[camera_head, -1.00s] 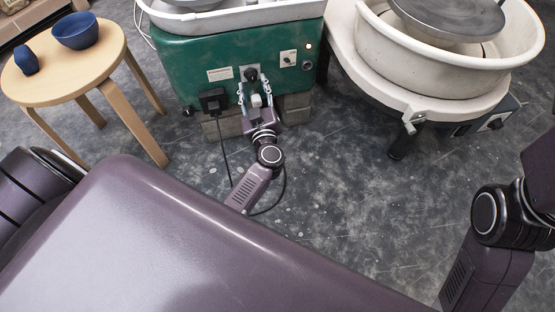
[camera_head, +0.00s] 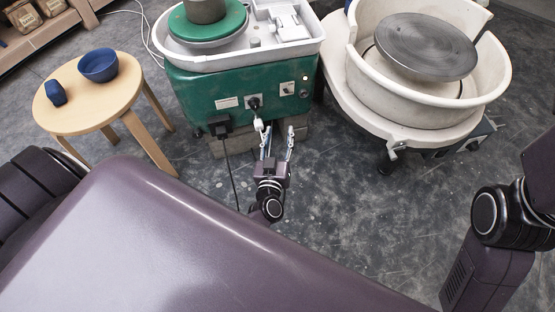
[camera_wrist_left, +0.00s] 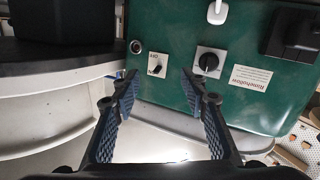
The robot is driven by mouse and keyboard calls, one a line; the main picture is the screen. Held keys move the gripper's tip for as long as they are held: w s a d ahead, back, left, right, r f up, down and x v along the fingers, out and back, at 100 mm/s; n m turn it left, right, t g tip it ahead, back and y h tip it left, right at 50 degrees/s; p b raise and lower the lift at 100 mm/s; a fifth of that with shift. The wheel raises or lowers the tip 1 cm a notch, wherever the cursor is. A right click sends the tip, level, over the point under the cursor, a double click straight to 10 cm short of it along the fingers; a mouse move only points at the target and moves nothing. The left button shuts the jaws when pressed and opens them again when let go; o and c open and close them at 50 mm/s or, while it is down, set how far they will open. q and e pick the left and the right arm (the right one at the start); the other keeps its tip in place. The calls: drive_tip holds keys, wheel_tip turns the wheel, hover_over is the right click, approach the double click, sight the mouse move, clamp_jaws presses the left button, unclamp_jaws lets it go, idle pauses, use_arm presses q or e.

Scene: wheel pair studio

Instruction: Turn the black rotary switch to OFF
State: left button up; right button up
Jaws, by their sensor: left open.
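The black rotary switch (camera_head: 254,103) sits on a pale square plate on the front of the green pottery wheel housing (camera_head: 195,95). In the left wrist view the black knob (camera_wrist_left: 208,62) shows just beyond the right fingertip; its pointer setting is too small to read. My left gripper (camera_head: 277,140) is open and empty, in front of the housing and below the switch in the head view, apart from it. In the left wrist view its two fingers (camera_wrist_left: 158,88) are spread wide. My right arm shows at the right edge, but its gripper is out of view.
A smaller switch (camera_head: 287,89) and a lit lamp (camera_head: 305,77) are right of the knob. A black plug (camera_head: 219,126) with a hanging cable and a white fitting (camera_head: 258,125) are below. A second wheel (camera_head: 420,110) stands right, a wooden stool (camera_head: 88,118) left.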

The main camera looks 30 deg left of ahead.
use_arm(q)
drive_tip(key=s+d+f+m+g+h+p, duration=0.2)
drive_tip(key=s+d+m+g+h+p, duration=0.1)
drive_tip(key=s+p, duration=0.5)
drive_tip(key=s+d+f+m+g+h+p, duration=0.3)
drive_tip(key=s+d+h+p, duration=0.1)
drive_tip(key=s+p, duration=0.5)
drive_tip(key=shift+d+f+m+p, duration=0.35)
drive_tip(key=shift+d+m+p, duration=0.05)
drive_tip(key=shift+d+p, duration=0.3)
drive_tip(key=shift+w, duration=0.1)
